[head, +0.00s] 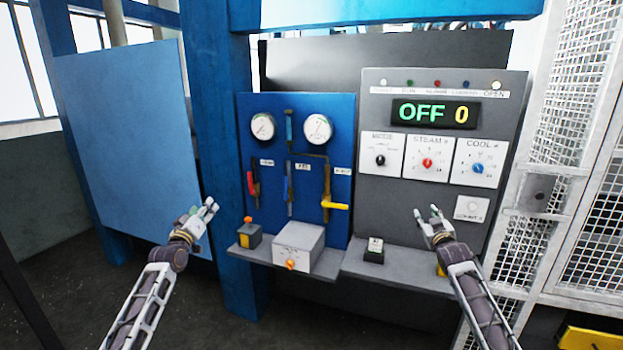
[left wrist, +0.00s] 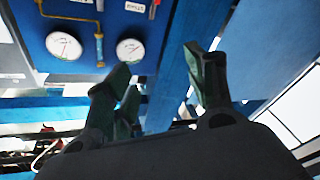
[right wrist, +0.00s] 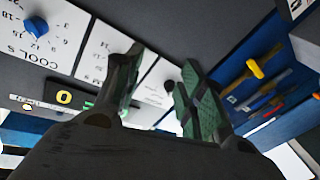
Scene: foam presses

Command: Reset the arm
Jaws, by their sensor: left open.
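My left gripper (head: 204,213) is raised in front of the blue post at the left in the head view. Its fingers stand apart and empty in the left wrist view (left wrist: 158,80), with the blue gauge panel upside down behind them. My right gripper (head: 430,217) is in front of the lower part of the grey control panel (head: 395,215). In the right wrist view (right wrist: 155,78) its fingers are apart with nothing between them. Neither gripper visibly touches anything.
The blue panel (head: 270,185) carries two gauges and several valve handles, one yellow (head: 334,205). A white-grey box (head: 298,246) and a small button box (head: 374,250) sit on the ledges below. The display (head: 433,113) reads OFF 0. Mesh fencing (head: 572,90) stands at the right.

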